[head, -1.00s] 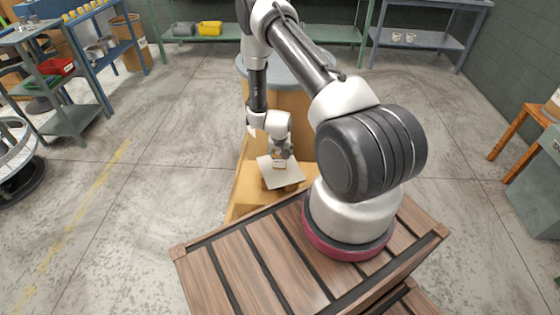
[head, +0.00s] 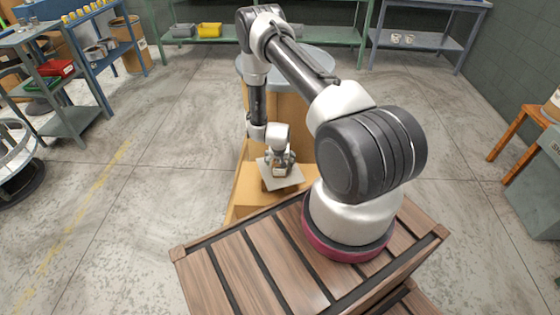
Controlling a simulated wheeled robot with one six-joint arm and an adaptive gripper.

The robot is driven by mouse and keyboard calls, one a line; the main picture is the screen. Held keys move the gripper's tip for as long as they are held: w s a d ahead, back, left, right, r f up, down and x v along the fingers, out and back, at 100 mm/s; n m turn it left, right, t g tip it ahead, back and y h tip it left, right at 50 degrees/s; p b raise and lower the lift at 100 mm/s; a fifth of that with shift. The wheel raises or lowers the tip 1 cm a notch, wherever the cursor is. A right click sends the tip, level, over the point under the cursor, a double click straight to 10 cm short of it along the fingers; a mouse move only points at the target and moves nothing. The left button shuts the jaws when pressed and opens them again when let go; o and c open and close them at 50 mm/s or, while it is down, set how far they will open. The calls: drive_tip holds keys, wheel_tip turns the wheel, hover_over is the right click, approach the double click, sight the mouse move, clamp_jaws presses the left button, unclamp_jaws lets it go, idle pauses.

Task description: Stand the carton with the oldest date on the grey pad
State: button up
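My gripper (head: 279,168) is pointing down just over the pad. A small carton (head: 279,172) with a pale and orange-brown face is at the fingertips, low over or touching the pad. The fingers seem to be around it, but the view is too small to tell whether they grip it. I cannot read a date on it. No other carton is clearly visible; my arm hides part of the bench.
The tan bench (head: 246,188) has a round grey-topped drum (head: 315,62) behind it. Shelves with a yellow bin (head: 210,30) stand at the back. A blue-grey rack (head: 70,120) stands at the left.

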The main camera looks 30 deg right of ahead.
drive_tip(key=v, duration=1.2)
drive_tip(key=s+a+r+n+t+y, duration=0.1)
drive_tip(key=a+r+n+y, duration=0.15)
drive_tip(key=r, duration=1.35)
drive_tip(key=a+r+n+y, duration=0.1)
drive_tip(key=a+r, duration=0.3)
drive_tip(key=r, duration=1.2)
drive_tip(key=s+a+r+n, duration=0.1)
drive_tip(key=s+r+n, duration=0.1)
drive_tip(key=s+r, duration=0.9)
drive_tip(key=s+d+r, duration=0.1)
drive_tip(key=s+r, duration=0.2)
drive_tip(key=s, duration=0.5)
drive_tip(key=s+d+r+n+h, duration=0.1)
drive_tip(key=s+r, duration=0.2)
drive_tip(key=s, duration=0.4)
drive_tip(key=shift+s+r, duration=0.35)
